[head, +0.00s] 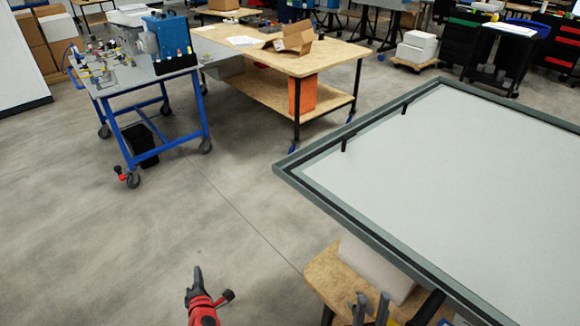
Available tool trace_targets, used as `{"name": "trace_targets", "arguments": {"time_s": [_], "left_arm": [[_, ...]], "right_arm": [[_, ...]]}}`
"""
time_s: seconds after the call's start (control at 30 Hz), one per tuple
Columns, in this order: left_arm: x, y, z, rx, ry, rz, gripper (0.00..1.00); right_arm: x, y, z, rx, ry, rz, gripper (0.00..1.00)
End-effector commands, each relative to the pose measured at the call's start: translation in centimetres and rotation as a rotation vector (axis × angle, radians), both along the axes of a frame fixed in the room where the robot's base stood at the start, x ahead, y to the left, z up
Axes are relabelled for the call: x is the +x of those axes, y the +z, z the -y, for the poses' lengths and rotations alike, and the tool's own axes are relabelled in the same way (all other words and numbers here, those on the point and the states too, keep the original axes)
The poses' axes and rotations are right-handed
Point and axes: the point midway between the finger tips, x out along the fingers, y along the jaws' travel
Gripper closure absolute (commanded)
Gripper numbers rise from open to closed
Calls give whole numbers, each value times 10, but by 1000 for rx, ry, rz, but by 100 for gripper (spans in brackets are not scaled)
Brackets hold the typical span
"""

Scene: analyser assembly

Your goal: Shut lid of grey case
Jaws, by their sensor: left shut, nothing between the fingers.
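A large pale panel with a grey-green rim (283,172) fills the right side of the head view, close to me. It looks like the grey case's lid, but I cannot tell its angle or whether it is open. Two short black posts (345,143) stand on its far left edge. The case body is not clearly visible. My left gripper (198,277), red with dark fingers, is at the bottom, left of the panel and apart from it. It is shut and empty. I cannot make out my right gripper.
A wooden table corner (322,272) with a white block (378,268) shows below the panel, with grey upright pieces beside it. A blue-framed cart (170,128) and a wooden workbench (290,62) stand farther back. Open floor (200,215) lies left of the panel.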

Motion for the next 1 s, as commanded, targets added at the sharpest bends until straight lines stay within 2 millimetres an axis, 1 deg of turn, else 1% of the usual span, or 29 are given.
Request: {"name": "trace_targets", "arguments": {"time_s": [0.03, 0.07, 0.1, 0.13, 0.17, 0.2, 0.23, 0.27, 0.3, 0.37, 0.4, 0.5, 0.6, 0.7, 0.87, 1.0], "left_arm": [[15, 4, 23, -200, -51, 5, 100], [24, 8, 42, -327, -93, 11, 100], [34, 19, 68, -490, -157, 16, 100], [40, 31, 87, -607, -208, 24, 100], [46, 46, 105, -719, -262, 32, 100], [52, 70, 126, -854, -336, 45, 100], [54, 90, 140, -947, -395, 52, 100], [55, 111, 153, -1030, -456, 59, 100], [54, 138, 168, -1127, -535, 65, 100], [49, 177, 185, -1243, -653, 68, 100], [44, 199, 193, -1302, -723, 67, 100], [30, 240, 205, -1397, -858, 57, 100], [21, 262, 211, -1442, -935, 49, 100], [19, 271, 218, -1456, -965, 41, 100], [33, 278, 237, -1453, -968, 38, 100], [50, 283, 258, -1454, -964, 38, 100]], "right_arm": [[0, 6, 0, 0, 0, 0, 65], [0, 7, 0, 0, 0, -1, 65], [0, 9, 0, 0, 0, -1, 65], [0, 11, 0, 0, 0, -1, 65], [0, 12, 0, 0, 0, 0, 65], [0, 14, 0, 0, 0, 0, 65], [0, 15, 0, 0, 0, -1, 65], [0, 17, 0, 0, 0, -1, 65], [0, 18, 0, 0, 0, -1, 65], [0, 20, 0, 0, 0, 0, 65], [0, 21, 0, 0, 0, 0, 65], [0, 22, 0, 0, 0, -1, 65], [0, 23, 0, 0, 0, 0, 65], [0, 25, 0, 0, 0, 0, 65], [0, 32, 0, 0, 0, 0, 65], [0, 36, 0, 0, 0, 0, 65]]}}
